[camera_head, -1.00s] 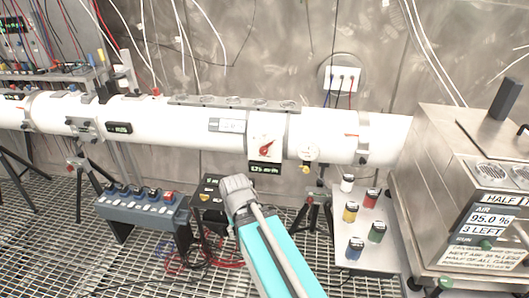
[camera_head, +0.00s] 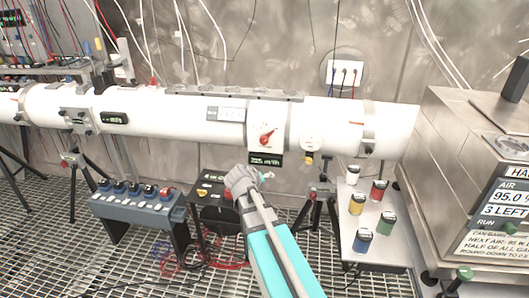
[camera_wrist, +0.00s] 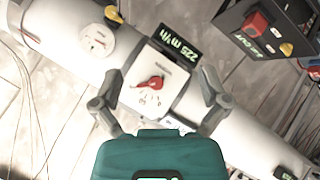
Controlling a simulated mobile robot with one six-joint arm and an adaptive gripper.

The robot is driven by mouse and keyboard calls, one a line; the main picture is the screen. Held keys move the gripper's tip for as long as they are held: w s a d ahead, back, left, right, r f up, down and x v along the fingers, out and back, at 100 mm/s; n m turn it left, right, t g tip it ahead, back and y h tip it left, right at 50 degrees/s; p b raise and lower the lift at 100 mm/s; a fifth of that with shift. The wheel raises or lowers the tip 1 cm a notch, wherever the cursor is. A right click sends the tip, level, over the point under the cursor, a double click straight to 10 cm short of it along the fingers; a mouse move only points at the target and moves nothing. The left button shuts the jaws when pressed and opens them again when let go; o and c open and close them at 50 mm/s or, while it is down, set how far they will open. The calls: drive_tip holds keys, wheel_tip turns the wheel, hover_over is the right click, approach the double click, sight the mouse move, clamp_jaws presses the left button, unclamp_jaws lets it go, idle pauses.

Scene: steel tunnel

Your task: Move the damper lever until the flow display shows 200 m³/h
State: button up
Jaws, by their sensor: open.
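The red damper lever (camera_head: 267,138) sits on a white plate (camera_head: 256,128) on the front of the white pipe. In the wrist view the lever (camera_wrist: 153,83) lies between the fingers, over a printed scale. The flow display (camera_head: 265,160) hangs at the plate's lower edge, too small to read surely in the head view. My gripper (camera_wrist: 165,73) is open, a finger on either side of the plate. No contact with the lever shows. In the head view my gripper (camera_head: 265,177) is below the display.
A blue-grey button box (camera_head: 135,208) and a black box with a red button (camera_head: 210,188) stand left of my arm. A small table (camera_head: 385,242) with several coloured canisters is on the right, beside a large metal box (camera_head: 465,170). Tripods (camera_head: 318,200) stand under the pipe.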

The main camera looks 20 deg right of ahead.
drive_tip(key=w+d+n+t+h+b, duration=0.2)
drive_tip(key=w+d+t+b, duration=0.25)
drive_tip(key=w, duration=0.25)
drive_tip(key=n+t+b, duration=0.4)
drive_tip(key=b, duration=0.2)
approach(264, 142)
drive_tip(key=shift+v, duration=1.55)
drive_tip(key=shift+d+r, duration=0.1)
drive_tip(key=x, duration=1.3)
drive_tip(key=shift+w+d, duration=0.1)
drive_tip(key=shift+w, duration=0.3)
